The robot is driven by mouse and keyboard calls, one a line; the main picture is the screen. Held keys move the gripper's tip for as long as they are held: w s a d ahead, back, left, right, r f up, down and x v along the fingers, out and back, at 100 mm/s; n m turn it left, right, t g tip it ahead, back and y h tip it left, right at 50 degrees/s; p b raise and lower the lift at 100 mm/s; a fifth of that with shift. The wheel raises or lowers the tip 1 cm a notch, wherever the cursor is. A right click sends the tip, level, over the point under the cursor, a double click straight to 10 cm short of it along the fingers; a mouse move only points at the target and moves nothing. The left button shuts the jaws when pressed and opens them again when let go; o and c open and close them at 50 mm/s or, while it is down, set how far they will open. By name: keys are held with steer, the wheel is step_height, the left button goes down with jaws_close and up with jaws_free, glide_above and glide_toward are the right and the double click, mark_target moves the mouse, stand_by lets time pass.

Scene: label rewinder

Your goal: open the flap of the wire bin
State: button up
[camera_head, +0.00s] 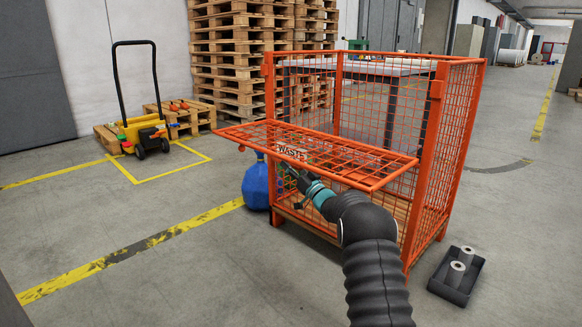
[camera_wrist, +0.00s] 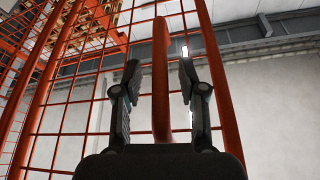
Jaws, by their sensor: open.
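The orange wire bin (camera_head: 437,110) stands on the floor in the middle of the head view. Its flap (camera_head: 340,163), with a "WASTE" label (camera_head: 292,151), sticks out roughly level from the bin's front, leaving the upper front clear. My gripper (camera_head: 288,175) is just below the flap, near the label, partly hidden by the flap's mesh and my arm. In the wrist view, its two fingers are open on either side of an upright orange bar (camera_wrist: 160,95). Gaps show between the fingers and the bar. Which part of the bin the bar belongs to is unclear.
A blue rounded object (camera_head: 256,184) stands at the bin's left front corner. A dark tray (camera_head: 455,283) with two pale rolls lies on the floor at right. A yellow cart (camera_head: 142,133) and stacked pallets (camera_head: 238,55) are behind left. The left foreground floor is clear.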

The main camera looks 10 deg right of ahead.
mark_target(291, 151)
jaws_close()
steer(key=shift+m+h, duration=0.4)
steer(key=shift+m, duration=0.2)
steer(key=shift+a+r+p, duration=0.1)
steer(key=shift+r+p, duration=0.6)
steer(key=shift+r, duration=1.7)
jaws_free()
steer(key=shift+f, duration=0.15)
steer(key=v, duration=1.2)
steer(key=shift+f, duration=0.2)
